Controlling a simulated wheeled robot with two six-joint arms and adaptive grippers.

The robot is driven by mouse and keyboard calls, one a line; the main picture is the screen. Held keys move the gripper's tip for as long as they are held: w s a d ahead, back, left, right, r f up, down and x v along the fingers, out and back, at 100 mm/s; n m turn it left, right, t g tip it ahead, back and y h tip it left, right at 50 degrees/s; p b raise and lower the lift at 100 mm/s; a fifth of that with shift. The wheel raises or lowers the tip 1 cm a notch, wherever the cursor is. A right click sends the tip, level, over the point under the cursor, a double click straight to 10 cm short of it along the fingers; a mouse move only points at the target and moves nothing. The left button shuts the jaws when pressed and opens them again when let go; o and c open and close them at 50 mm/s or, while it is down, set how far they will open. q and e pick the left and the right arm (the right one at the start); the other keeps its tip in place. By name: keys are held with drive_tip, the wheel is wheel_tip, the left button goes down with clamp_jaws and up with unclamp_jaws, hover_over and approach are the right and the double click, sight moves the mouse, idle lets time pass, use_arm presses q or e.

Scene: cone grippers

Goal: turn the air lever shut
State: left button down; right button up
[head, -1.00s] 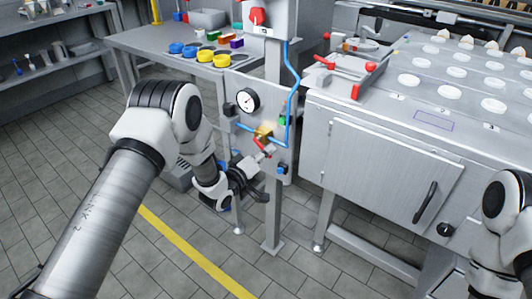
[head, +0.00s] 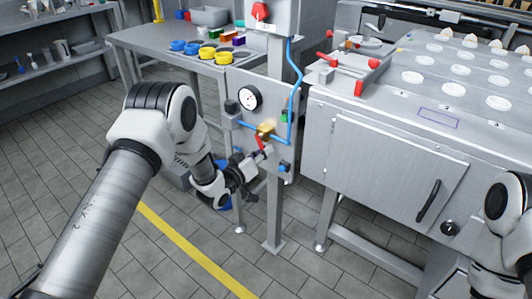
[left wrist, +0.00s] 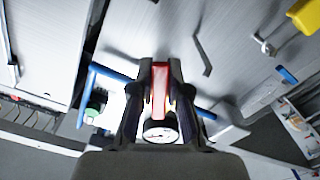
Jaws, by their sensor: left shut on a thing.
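The air lever is a red handle (head: 260,143) below a brass valve body (head: 267,128) on the grey upright panel. Blue pipe (head: 290,110) runs to the valve. My left gripper (head: 262,153) reaches the lever from the lower left, in front of the panel. In the left wrist view the red lever (left wrist: 160,84) stands between the two dark fingers (left wrist: 160,92), which are shut on it. The fingers partly hide the lever in the head view. My right arm shows at the right edge, but its gripper is out of view.
A round gauge (head: 249,97) and a green button (head: 284,117) sit on the panel near the lever. A red knob (head: 260,11) is on the box above. A steel cabinet (head: 390,165) stands close at right. A table (head: 150,40) with coloured rings is behind.

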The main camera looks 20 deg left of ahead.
use_arm(q)
drive_tip(key=m, duration=0.1)
drive_tip(key=a+m, duration=0.1)
drive_tip(key=shift+w+f+m, duration=0.2)
drive_tip(key=shift+f+m, duration=0.05)
drive_tip(key=shift+m, duration=0.05)
drive_tip(key=shift+w+a+m, duration=0.1)
drive_tip(key=shift+a+m, duration=0.2)
drive_tip(key=shift+m, duration=0.45)
drive_tip(key=shift+w+a+m, duration=0.1)
drive_tip(key=shift+a+m, duration=0.15)
drive_tip(key=shift+m, duration=0.5)
drive_tip(key=c, duration=1.1)
unclamp_jaws()
drive_tip(key=shift+a, duration=0.1)
drive_tip(key=v, duration=1.2)
